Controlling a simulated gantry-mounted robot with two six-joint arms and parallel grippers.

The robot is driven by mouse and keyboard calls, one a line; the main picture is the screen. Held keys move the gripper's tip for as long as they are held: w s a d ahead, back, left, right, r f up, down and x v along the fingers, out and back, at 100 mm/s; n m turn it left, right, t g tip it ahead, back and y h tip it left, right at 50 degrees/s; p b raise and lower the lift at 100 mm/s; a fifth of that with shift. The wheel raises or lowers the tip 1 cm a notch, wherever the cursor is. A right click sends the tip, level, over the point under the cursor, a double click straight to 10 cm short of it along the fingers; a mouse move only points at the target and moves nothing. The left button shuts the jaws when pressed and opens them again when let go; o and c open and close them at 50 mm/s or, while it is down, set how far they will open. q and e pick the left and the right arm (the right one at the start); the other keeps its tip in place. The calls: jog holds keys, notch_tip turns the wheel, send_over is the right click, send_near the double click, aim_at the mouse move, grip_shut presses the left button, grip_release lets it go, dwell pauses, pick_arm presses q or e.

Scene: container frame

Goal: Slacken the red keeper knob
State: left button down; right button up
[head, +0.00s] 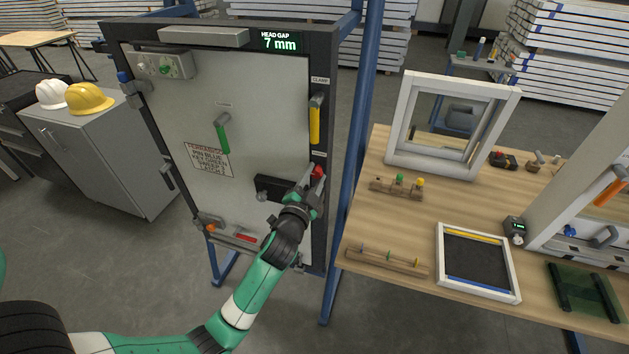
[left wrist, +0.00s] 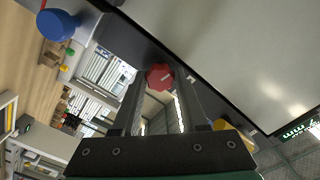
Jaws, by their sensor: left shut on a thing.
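The red keeper knob (head: 317,171) sits on the right edge of the door panel, below the yellow clamp handle (head: 314,122). My left gripper (head: 314,184) reaches up to it from below and is shut on it. In the left wrist view the red knob (left wrist: 159,76) is between the tips of my two fingers (left wrist: 158,84), with its faceted red face and a pale mark showing. The fingers partly cover the knob in the head view. My right gripper is not in view.
The door panel (head: 240,90) bears a green lever (head: 223,137), a warning label and a display (head: 282,42) reading 7 mm. A blue knob (left wrist: 57,24) shows in the wrist view. A wooden bench (head: 400,225) with a white window frame (head: 450,165) stands right, beyond a blue post.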

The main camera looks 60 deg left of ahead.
pick_arm(q)
jog(key=n+b, duration=0.2)
jog(key=n, duration=0.3)
dwell(0.5)
jog(key=shift+c, duration=2.2)
grip_release()
jog(key=v, duration=1.1)
jog(key=shift+s+d, duration=0.2)
jog(key=shift+d, duration=0.05)
